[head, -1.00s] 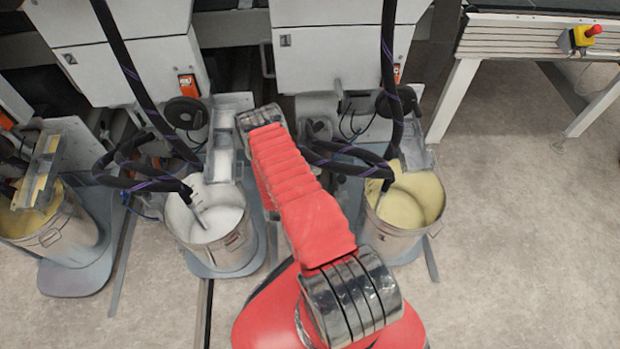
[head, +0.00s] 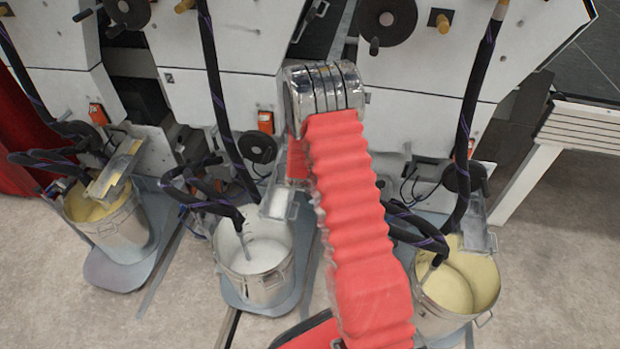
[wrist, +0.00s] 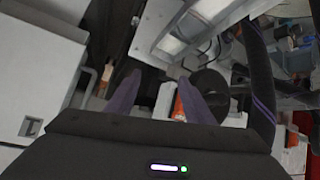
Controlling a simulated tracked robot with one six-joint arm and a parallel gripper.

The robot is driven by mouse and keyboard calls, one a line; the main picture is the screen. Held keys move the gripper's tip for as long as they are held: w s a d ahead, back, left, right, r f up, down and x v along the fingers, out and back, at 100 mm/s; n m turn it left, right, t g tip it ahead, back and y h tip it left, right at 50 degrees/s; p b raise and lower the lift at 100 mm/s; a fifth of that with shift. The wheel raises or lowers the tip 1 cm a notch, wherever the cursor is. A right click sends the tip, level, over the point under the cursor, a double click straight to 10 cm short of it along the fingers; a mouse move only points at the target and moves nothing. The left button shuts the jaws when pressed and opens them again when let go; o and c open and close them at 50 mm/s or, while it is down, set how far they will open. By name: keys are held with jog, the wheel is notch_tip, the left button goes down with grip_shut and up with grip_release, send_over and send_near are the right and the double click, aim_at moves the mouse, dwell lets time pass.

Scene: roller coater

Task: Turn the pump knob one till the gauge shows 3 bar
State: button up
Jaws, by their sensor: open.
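My gripper (wrist: 158,90) shows in the wrist view with its two dark fingers apart and nothing between them. Just beyond the right finger are a black round disc (wrist: 209,88) and an orange box (wrist: 178,108), partly hidden by that finger. In the head view, similar black discs (head: 258,148) and orange boxes (head: 266,122) sit low on the machine fronts. I cannot tell which part is pump knob one. No gauge face can be read in either view. My gripper is hidden in the head view behind my raised red arm.
A metal bucket of white fluid (head: 254,262) stands left of my arm, one of yellow fluid (head: 457,285) to its right, and another yellow one (head: 108,218) far left. Black hoses (head: 214,95) hang across the machine fronts. Open floor (head: 560,270) lies at the right.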

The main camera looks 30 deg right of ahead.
jog(key=s+a+r+n+y, duration=0.1)
jog(key=s+a+r, duration=0.2)
jog(key=a+r, duration=0.35)
jog(key=s+a+r+g+y, duration=0.1)
jog(key=s+a+r, duration=0.2)
jog(key=r, duration=0.7)
jog(key=s+a+r+n+y, duration=0.15)
jog(key=s+a+r, duration=0.25)
jog(key=r, duration=0.4)
jog(key=s+a+r+g, duration=0.1)
jog(key=s+a+r, duration=0.1)
jog(key=s, duration=0.8)
jog(key=s+a+r+g, duration=0.1)
jog(key=s+r, duration=0.4)
jog(key=s, duration=0.5)
jog(key=s+a+r+g, duration=0.1)
jog(key=s+a+r, duration=0.2)
jog(key=s, duration=0.7)
jog(key=shift+a+r+y, duration=0.15)
jog(key=shift+a+y, duration=0.3)
jog(key=shift+a, duration=0.15)
jog(key=shift+n, duration=0.25)
jog(key=shift+c, duration=0.2)
